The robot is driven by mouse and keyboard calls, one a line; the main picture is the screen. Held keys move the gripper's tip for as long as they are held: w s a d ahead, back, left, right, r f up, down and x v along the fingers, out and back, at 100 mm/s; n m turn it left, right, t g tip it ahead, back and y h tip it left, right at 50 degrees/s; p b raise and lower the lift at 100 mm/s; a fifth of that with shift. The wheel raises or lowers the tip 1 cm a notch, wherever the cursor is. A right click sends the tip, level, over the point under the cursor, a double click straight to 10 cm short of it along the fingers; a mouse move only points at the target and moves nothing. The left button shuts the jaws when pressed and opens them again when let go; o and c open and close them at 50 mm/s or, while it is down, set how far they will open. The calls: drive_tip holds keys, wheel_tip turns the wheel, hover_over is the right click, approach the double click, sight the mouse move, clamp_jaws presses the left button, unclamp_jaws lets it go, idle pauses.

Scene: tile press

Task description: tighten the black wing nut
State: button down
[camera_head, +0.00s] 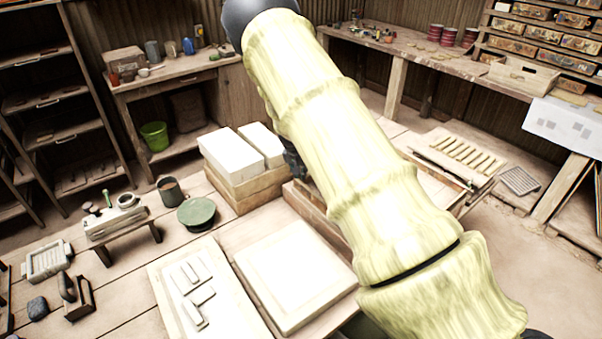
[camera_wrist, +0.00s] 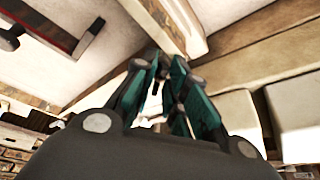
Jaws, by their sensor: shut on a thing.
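My gripper (camera_wrist: 172,88) shows in the wrist view with its teal fingers drawn together at a pale wooden bar (camera_wrist: 158,22). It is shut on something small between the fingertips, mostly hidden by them. From its place this is taken as the black wing nut, but its shape and how far it is turned cannot be made out. In the head view my pale yellow arm covers the middle of the scene. Only a dark bit of the gripper end shows beside the arm, and the wing nut is hidden there.
White slabs on a wooden block (camera_head: 235,160) stand left of my arm. A green lidded pot (camera_head: 197,212), a mug (camera_head: 170,190) and a white board (camera_head: 295,275) lie on the bench nearer. A slatted rack (camera_head: 460,155) is at right. Open floor shows at far right.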

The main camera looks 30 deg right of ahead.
drive_tip(key=m, duration=0.1)
drive_tip(key=m+g+b, duration=0.1)
drive_tip(key=m, duration=0.2)
drive_tip(key=shift+w+r+h+b, duration=0.1)
drive_tip(key=shift+w+h+b, duration=0.2)
drive_tip(key=shift+h+b, duration=0.1)
drive_tip(key=shift+m+g+b, duration=0.65)
drive_tip(key=shift+m+g, duration=0.05)
drive_tip(key=shift+m, duration=0.7)
drive_tip(key=shift+r, duration=0.1)
drive_tip(key=c, duration=1.4)
unclamp_jaws()
drive_tip(key=shift+a, duration=0.1)
drive_tip(key=v, duration=1.1)
drive_tip(key=shift+a+r, duration=0.15)
drive_tip(key=shift+r, duration=0.15)
